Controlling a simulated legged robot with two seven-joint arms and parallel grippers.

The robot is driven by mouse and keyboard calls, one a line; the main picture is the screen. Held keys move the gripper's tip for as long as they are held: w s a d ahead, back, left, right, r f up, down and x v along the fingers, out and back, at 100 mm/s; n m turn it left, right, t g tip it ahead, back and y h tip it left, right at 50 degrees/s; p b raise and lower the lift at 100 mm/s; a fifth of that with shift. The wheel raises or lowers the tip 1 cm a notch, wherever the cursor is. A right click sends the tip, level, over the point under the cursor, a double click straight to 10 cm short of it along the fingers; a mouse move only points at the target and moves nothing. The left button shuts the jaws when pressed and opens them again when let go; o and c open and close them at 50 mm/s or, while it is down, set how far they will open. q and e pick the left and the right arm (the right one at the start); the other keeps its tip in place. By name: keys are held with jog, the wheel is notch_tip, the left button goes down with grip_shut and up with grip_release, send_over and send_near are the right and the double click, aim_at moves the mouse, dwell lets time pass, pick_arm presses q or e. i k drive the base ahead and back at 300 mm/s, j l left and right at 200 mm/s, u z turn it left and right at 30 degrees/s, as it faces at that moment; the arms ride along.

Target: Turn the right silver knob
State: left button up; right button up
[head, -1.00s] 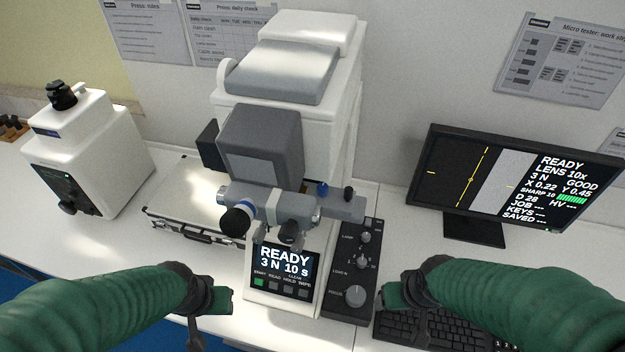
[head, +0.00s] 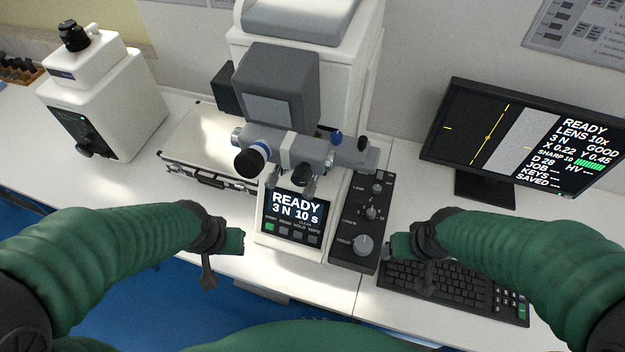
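A dark control panel (head: 347,262) stands at the right side of the tester's base. It carries silver knobs: a large one (head: 363,245) near its front edge, marked FOCUS, and two smaller ones behind it, the middle one (head: 371,213) and the rear one (head: 377,188). My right gripper (head: 402,248) is just right of the large knob in the picture, with a visible gap, touching no knob. My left gripper (head: 232,244) is left of the tester's screen and holds nothing visible. The fingers of both are too dark and foreshortened to tell open from shut.
The tester (head: 290,145) has a head and eyepiece overhanging behind the panel. Its screen (head: 297,208) reads READY. A keyboard (head: 455,290) lies under my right arm, with a monitor (head: 475,190) behind. A case (head: 205,180) lies left of the tester.

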aim_at(310, 190)
jog(key=k+j, duration=0.95)
jog(key=j, duration=0.25)
